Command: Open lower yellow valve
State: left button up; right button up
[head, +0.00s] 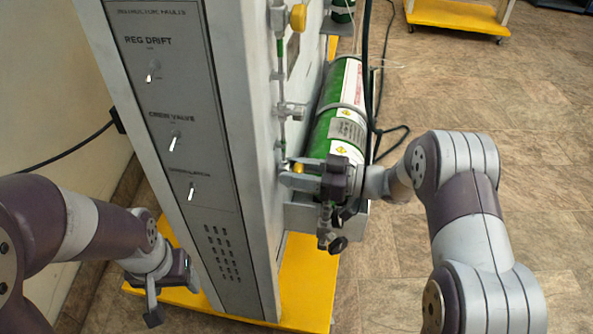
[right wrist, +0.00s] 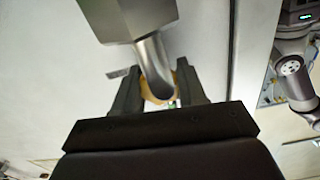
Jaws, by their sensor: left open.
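The lower yellow valve (head: 299,168) is on the side of the grey trainer cabinet, mostly hidden behind my right gripper (head: 293,173). In the right wrist view the yellow valve (right wrist: 182,76) shows between the two dark fingers of my right gripper (right wrist: 160,88), partly covered by a metal pipe (right wrist: 152,62). The fingers lie on both sides of it; whether they press on it is not clear. My left gripper (head: 172,288) is open and empty, low in front of the cabinet near its yellow base.
An upper yellow valve (head: 298,17) sits higher on the same pipe. A green and white cylinder (head: 340,115) stands beside the cabinet, with a dark hose (head: 368,70) near it. The cabinet's front panel (head: 185,125) has several switches. The yellow base (head: 305,275) juts out below. Open floor lies to the right.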

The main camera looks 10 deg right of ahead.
jog(key=shift+c, duration=0.5)
jog(key=shift+n, duration=1.4)
jog(key=o, duration=1.1)
